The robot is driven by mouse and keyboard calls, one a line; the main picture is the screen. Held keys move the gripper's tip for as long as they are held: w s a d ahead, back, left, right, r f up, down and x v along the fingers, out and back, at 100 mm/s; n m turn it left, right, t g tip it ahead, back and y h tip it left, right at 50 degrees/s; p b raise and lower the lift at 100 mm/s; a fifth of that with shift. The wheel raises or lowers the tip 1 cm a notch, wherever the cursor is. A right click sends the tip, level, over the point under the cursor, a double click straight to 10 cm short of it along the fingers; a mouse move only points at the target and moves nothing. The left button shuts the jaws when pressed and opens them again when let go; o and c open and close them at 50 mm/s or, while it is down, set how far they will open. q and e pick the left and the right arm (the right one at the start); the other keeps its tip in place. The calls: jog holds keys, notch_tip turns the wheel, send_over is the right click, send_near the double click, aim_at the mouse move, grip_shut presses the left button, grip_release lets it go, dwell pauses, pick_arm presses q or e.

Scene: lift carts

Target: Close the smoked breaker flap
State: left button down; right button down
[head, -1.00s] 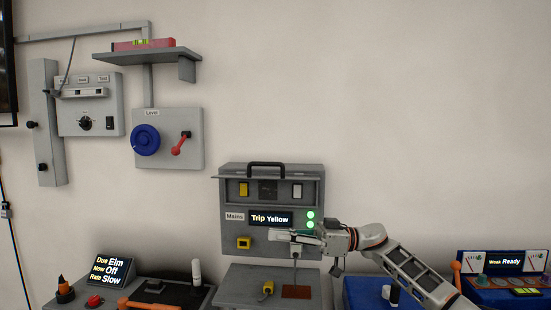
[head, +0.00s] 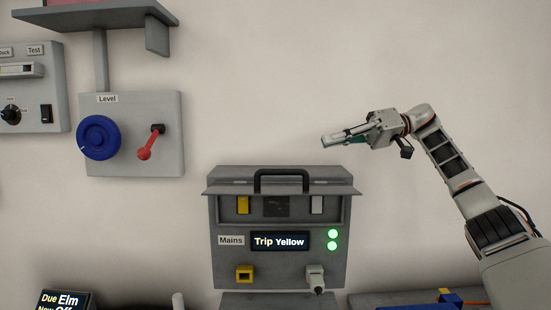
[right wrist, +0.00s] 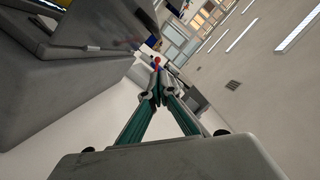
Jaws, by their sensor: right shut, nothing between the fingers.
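The grey Mains box (head: 282,258) stands against the wall at the lower middle of the head view. Its flap (head: 282,189) appears raised, jutting forward nearly edge-on across the top, with a black arched handle (head: 282,173). The recess beneath is uncovered, showing a yellow breaker (head: 243,205), a dark middle one (head: 276,206) and a white one (head: 317,205). The display reads "Trip Yellow". My right gripper (head: 326,141) is shut and empty, above and right of the handle, apart from the box; its closed fingers show in the right wrist view (right wrist: 156,88). My left gripper is out of view.
The box front carries two green lamps (head: 333,240), a yellow socket (head: 244,274) and a grey plug (head: 315,278). A Level panel (head: 130,135) with a blue wheel and red lever hangs at left. The wall above the box is clear.

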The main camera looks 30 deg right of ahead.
jog(key=b, duration=0.1)
send_over(294, 188)
jog(key=w+d, duration=0.2)
jog(key=shift+s+f, duration=0.25)
jog(key=shift+f, duration=0.35)
jog(key=shift+s+a+f+b, duration=0.25)
jog(key=shift+a+f, duration=0.1)
jog(key=shift+f, duration=0.2)
jog(key=shift+s+a+f+b, duration=0.2)
jog(key=shift+a+f, duration=0.15)
jog(key=shift+f, duration=0.2)
jog(key=shift+s+a+f, duration=0.15)
jog(key=shift+s+f, duration=0.2)
jog(key=shift+f, duration=0.05)
jog(key=shift+a+f, duration=0.1)
jog(key=shift+a, duration=0.05)
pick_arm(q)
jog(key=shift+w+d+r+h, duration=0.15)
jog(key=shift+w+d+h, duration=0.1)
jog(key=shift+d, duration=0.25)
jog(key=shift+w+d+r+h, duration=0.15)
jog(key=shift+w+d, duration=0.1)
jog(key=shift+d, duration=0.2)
pick_arm(e)
jog(key=shift+s, duration=0.1)
